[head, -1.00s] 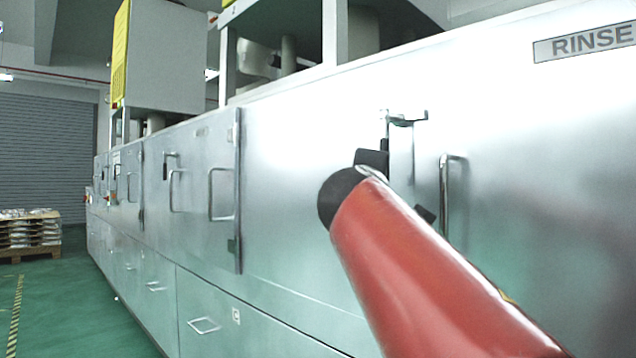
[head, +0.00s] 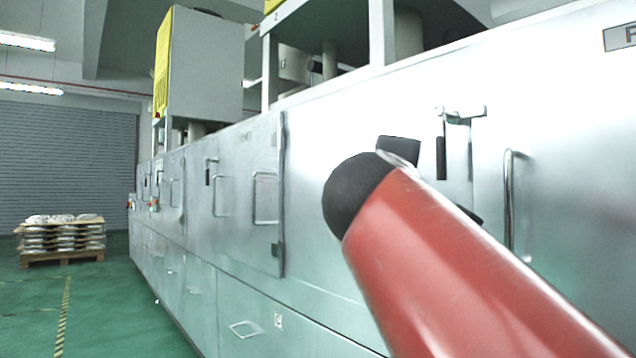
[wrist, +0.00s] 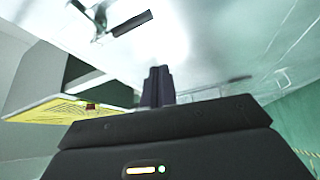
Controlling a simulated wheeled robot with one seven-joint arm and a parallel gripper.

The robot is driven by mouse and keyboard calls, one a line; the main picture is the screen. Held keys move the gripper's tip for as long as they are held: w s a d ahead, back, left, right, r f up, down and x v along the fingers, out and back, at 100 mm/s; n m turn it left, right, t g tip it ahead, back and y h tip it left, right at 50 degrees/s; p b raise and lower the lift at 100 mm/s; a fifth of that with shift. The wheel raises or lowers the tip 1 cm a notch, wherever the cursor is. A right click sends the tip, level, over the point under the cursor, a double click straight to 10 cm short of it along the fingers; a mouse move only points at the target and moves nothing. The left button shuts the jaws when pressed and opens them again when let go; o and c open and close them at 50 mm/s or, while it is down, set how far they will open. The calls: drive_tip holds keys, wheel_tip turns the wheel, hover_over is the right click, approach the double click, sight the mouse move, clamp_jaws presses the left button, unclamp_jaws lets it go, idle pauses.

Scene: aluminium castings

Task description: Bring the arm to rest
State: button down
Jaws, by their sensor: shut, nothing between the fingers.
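My gripper (wrist: 158,86) shows in the wrist view as two dark fingers close together, shut and empty, above its black housing. In the head view my red arm link with its black rounded joint reaches up from the lower right, in front of the machine. Small dark parts show behind that joint, but the fingers cannot be made out there. The long silver washing machine (head: 335,215) stands behind the arm. In the wrist view its bright metal surface (wrist: 215,40) lies beyond the fingers. I cannot tell how wide the gap is.
A pallet of stacked castings (head: 62,240) stands at the far left before a grey shutter (head: 65,155). The green floor (head: 100,310) at left is clear.

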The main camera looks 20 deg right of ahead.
idle(0.4)
drive_tip(key=s+a+f+m+g+y, duration=0.2)
drive_tip(key=s+a+f+g+y, duration=0.1)
drive_tip(key=f, duration=1.2)
drive_tip(key=s+a+f+m+g+y+p, duration=0.1)
drive_tip(key=s+a+f+m+g+y, duration=0.2)
drive_tip(key=f, duration=1.2)
drive_tip(key=s+a+f+m+g+y, duration=0.2)
drive_tip(key=s+a+f+y, duration=0.4)
drive_tip(key=f, duration=0.9)
drive_tip(key=shift+s+f+m+g, duration=0.25)
drive_tip(key=shift+m+g, duration=0.15)
drive_tip(key=shift+g, duration=0.2)
drive_tip(key=shift+a, duration=0.1)
